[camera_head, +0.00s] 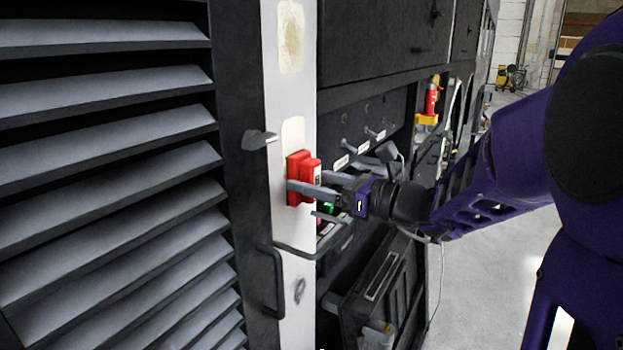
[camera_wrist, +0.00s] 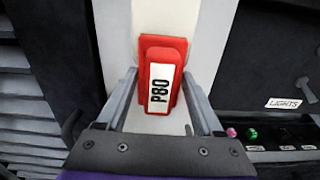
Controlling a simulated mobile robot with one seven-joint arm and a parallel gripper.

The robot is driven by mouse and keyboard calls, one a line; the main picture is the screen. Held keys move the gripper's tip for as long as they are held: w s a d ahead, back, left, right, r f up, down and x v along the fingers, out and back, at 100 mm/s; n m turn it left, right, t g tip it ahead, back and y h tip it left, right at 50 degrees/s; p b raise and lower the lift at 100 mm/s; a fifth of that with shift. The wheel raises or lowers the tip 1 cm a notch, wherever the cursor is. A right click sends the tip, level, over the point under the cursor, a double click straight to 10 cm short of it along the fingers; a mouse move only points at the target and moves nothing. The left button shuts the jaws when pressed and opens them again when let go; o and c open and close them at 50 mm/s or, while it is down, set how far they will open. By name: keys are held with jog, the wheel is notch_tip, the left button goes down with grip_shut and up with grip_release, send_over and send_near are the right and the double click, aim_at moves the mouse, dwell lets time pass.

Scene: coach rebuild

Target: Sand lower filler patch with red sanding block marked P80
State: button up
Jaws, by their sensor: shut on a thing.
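My gripper (camera_head: 312,191) is shut on the red sanding block (camera_head: 302,165). In the wrist view the block (camera_wrist: 177,48) shows a white P80 label between my two fingers. The block is held against the white pillar, over the lower filler patch (camera_head: 293,132). Only the top part of that beige patch shows above the block; the rest is hidden. I cannot tell for certain whether the block's face touches the patch. The upper filler patch (camera_head: 290,36) is a pale, blotchy beige oblong higher on the same white pillar (camera_head: 291,262).
A louvred panel (camera_head: 100,170) fills the left. A dark knob (camera_head: 259,139) and a bar handle (camera_head: 272,281) stick out beside the pillar. A rail (camera_head: 296,251) crosses the pillar below the block. Labelled switches (camera_head: 341,162) line the dark panel to the right. Open floor (camera_head: 480,262) lies further right.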

aim_at(293, 152)
jog(key=shift+s+r+p, duration=0.15)
jog(key=shift+r+p, duration=3)
jog(key=shift+r, duration=0.7)
jog(key=shift+r+p, duration=0.95)
jog(key=shift+r, duration=0.15)
jog(key=shift+a+r, duration=0.1)
jog(key=shift+r, duration=0.55)
jog(key=shift+f+b, duration=2.5)
jog(key=shift+f, duration=0.7)
jog(key=shift+f+b, duration=1.75)
jog(key=shift+f, duration=0.65)
jog(key=shift+p+v, duration=0.35)
jog(key=shift+v, duration=2.7)
